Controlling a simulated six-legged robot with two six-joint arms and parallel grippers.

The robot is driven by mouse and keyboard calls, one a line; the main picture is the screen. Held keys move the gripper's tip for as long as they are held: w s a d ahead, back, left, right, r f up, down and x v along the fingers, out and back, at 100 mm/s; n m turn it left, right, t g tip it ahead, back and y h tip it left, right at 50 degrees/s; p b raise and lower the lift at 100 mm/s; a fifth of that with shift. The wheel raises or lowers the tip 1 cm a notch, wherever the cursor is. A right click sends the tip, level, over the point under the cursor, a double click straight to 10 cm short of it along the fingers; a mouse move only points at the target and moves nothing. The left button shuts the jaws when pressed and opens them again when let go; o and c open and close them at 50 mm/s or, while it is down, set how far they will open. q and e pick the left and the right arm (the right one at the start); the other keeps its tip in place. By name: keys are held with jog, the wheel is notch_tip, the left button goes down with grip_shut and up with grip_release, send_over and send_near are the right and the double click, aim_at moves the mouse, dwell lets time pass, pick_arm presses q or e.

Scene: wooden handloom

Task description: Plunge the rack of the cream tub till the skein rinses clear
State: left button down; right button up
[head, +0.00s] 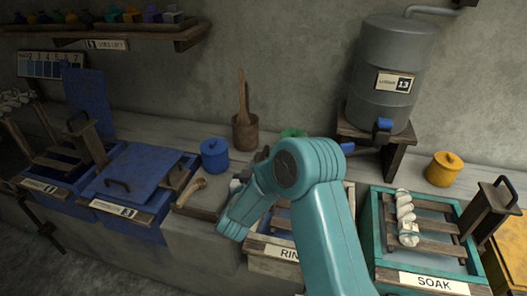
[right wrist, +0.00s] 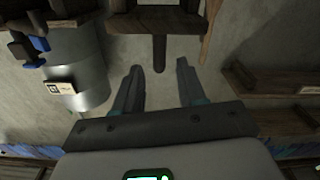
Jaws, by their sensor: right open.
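The cream tub (head: 272,265), labelled with a partly covered word starting "RIN", stands at the front centre in the head view. A white twisted skein (head: 405,218) lies across the slats of the teal SOAK tub (head: 376,250) to the right. My right gripper (right wrist: 158,88) is open, with nothing between its fingers in the right wrist view. A dark wooden post (right wrist: 160,52) shows beyond the fingertips, apart from them. My left gripper is not in view.
A grey drum (head: 392,70) with a blue tap stands at the back right. A wooden mortar (head: 245,132), blue pot (head: 214,155) and yellow pot (head: 444,169) line the back. A wall shelf (head: 110,33) hangs upper left.

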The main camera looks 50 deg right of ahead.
aim_at(267, 146)
jog(key=x, duration=0.6)
jog(key=shift+d+f+p, duration=0.1)
jog(key=shift+d+p, duration=0.1)
jog(key=shift+p, duration=0.2)
grip_shut()
